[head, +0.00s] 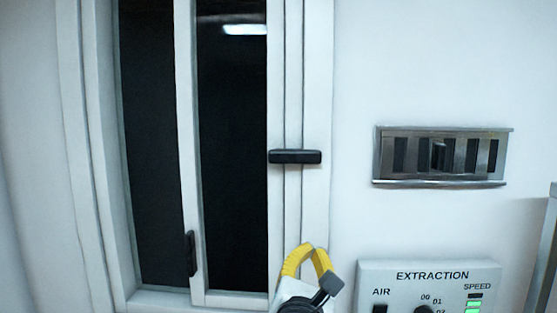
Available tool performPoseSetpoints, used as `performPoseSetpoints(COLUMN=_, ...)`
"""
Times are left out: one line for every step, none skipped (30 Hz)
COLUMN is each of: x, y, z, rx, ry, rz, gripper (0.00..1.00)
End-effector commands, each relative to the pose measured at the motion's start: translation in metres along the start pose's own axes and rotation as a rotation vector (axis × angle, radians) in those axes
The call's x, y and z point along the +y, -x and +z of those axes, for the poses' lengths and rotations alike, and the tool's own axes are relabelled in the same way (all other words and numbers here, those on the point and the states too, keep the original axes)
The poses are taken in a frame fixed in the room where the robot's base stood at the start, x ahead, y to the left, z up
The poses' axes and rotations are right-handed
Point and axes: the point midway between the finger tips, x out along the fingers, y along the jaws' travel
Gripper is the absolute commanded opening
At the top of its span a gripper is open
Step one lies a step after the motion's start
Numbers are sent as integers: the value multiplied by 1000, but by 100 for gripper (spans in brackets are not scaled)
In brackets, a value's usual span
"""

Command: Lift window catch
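The window catch (295,156) is a black bar lying level across the right side of the white window frame. A second black piece, an upright handle (190,253), sits low on the sliding sash. My gripper (310,262), yellow with dark grey parts, is at the bottom of the head view, below the catch and slightly right of it. A clear gap shows in the picture between the two. Nothing shows held in the gripper. Its fingertips are not clear enough to tell whether it is open or shut.
A metal slotted vent (442,181) is on the white wall to the right. Below it is an extraction panel (430,265) with knobs and lit speed bars, close to the right of my gripper. The wall between catch and vent is bare. A metal edge (545,262) stands at far right.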

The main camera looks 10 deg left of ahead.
Motion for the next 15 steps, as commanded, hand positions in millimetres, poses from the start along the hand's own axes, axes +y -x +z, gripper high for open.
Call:
performPoseSetpoints(x=28, y=1, z=19, rx=-27, ry=74, rz=47, gripper=0)
performPoseSetpoints(x=40, y=3, z=24, rx=-44, ry=117, rz=70, gripper=0)
performPoseSetpoints(x=54, y=5, z=30, rx=-65, ry=166, rz=96, gripper=0)
performPoseSetpoints(x=63, y=6, z=33, rx=-80, ry=199, rz=113, gripper=0)
performPoseSetpoints(x=70, y=8, z=36, rx=-93, ry=227, rz=127, gripper=0)
performPoseSetpoints(x=78, y=10, z=39, rx=-107, ry=257, rz=142, gripper=0)
performPoseSetpoints(x=83, y=11, z=41, rx=-116, ry=275, rz=151, gripper=0)
performPoseSetpoints(x=87, y=12, z=42, rx=-122, ry=289, rz=158, gripper=0)
performPoseSetpoints(x=90, y=13, z=42, rx=-130, ry=303, rz=164, gripper=0)
performPoseSetpoints(x=92, y=13, z=43, rx=-133, ry=310, rz=167, gripper=0)
performPoseSetpoints(x=92, y=13, z=43, rx=-135, ry=314, rz=169, gripper=0)
performPoseSetpoints(x=93, y=14, z=42, rx=-136, ry=316, rz=170, gripper=0)
performPoseSetpoints(x=93, y=14, z=42, rx=-137, ry=317, rz=170, gripper=0)
performPoseSetpoints(x=92, y=14, z=42, rx=-137, ry=317, rz=170, gripper=0)
performPoseSetpoints(x=92, y=14, z=42, rx=-136, ry=316, rz=170, gripper=0)
